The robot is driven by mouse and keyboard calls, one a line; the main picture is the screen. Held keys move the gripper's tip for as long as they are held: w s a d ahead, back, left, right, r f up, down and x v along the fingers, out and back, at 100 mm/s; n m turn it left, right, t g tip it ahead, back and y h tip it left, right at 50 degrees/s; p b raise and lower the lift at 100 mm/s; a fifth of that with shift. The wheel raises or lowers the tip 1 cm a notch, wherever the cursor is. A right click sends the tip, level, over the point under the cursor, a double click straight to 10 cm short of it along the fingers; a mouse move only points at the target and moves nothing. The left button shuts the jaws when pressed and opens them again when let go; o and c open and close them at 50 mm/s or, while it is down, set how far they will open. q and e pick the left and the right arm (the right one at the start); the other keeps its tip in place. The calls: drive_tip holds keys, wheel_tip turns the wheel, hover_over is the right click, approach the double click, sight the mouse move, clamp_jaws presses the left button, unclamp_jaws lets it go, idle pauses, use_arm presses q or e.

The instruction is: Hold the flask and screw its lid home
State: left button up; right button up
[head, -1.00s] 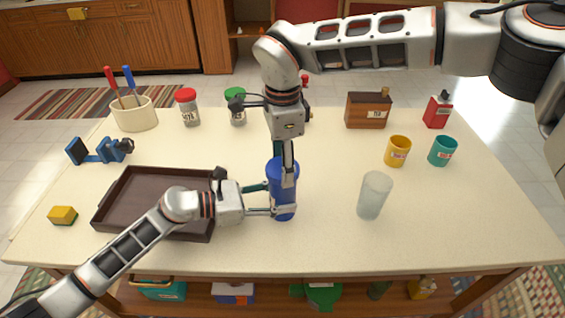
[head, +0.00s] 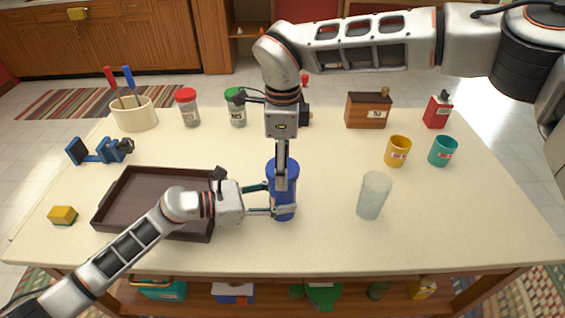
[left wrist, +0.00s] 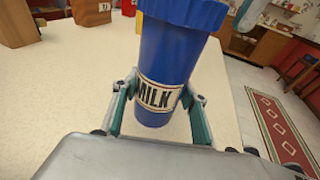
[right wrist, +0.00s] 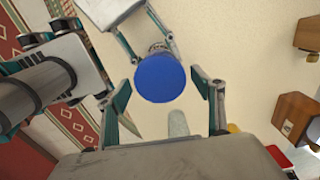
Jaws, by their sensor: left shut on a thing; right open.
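The flask (head: 283,203) is a blue cylinder standing upright on the table; its label in the left wrist view (left wrist: 158,97) reads "MILK". Its blue lid (right wrist: 160,78) sits on top, seen from above in the right wrist view, and its ribbed edge shows in the left wrist view (left wrist: 190,10). I cannot tell how tight it is. My left gripper (head: 283,211) is shut on the flask's lower body from the left. My right gripper (right wrist: 168,90) points down over the lid, open, with a finger on either side and gaps between them and the lid.
A dark brown tray (head: 122,219) lies left, under my left arm. A frosted glass (head: 373,195) stands to the right, with yellow (head: 397,151) and teal (head: 442,151) cups beyond. Spice jars (head: 188,108) and a wooden box (head: 367,110) stand at the back. The front right is clear.

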drive_tip(key=n, duration=0.5)
drive_tip(key=shift+n, duration=0.3)
drive_tip(key=n, duration=0.6)
drive_tip(key=shift+n, duration=0.4)
drive_tip(key=c, duration=0.8)
drive_tip(key=shift+c, duration=0.3)
drive_tip(key=shift+m, duration=1.9)
drive_tip(key=o, duration=1)
